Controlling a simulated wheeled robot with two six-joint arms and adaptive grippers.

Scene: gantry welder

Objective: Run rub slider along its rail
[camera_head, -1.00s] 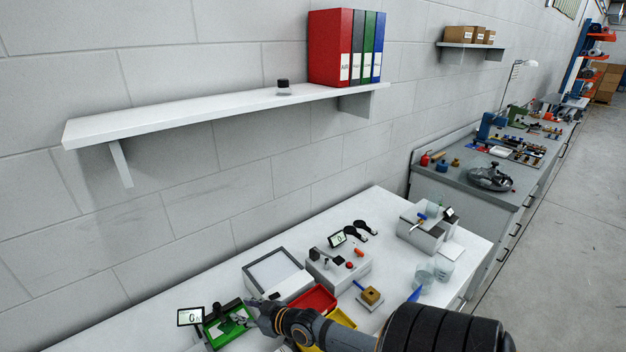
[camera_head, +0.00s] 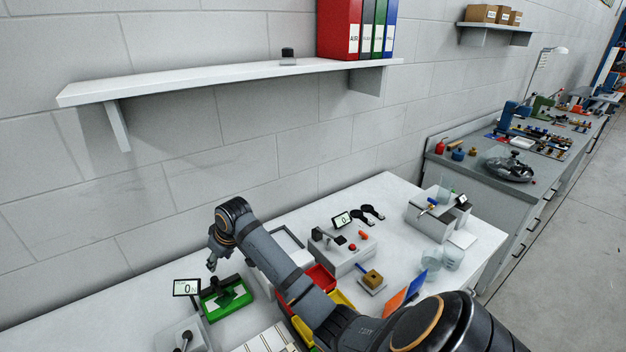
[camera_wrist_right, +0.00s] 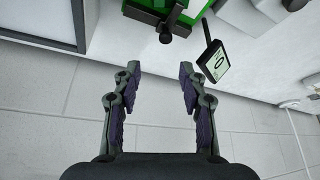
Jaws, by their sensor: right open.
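The green tray-like fixture (camera_head: 240,306) sits on the white bench at lower left, with a dark slider and knob (camera_head: 216,284) on it. In the right wrist view, the green fixture (camera_wrist_right: 183,18) is at the top edge and the black knob (camera_wrist_right: 165,37) points toward the jaws. My right gripper (camera_head: 212,265) is above the fixture's far left side, apart from the knob. In the wrist view the right gripper (camera_wrist_right: 160,71) is open and empty, with the knob beyond the fingertips. My left gripper is out of view.
A small display (camera_head: 187,287) reading 0 stands left of the green fixture. A grey box with a lever (camera_head: 180,338) is in front of it. Red and yellow bins (camera_head: 321,277) and a control box (camera_head: 342,252) are to the right. A wall shelf (camera_head: 200,84) hangs above.

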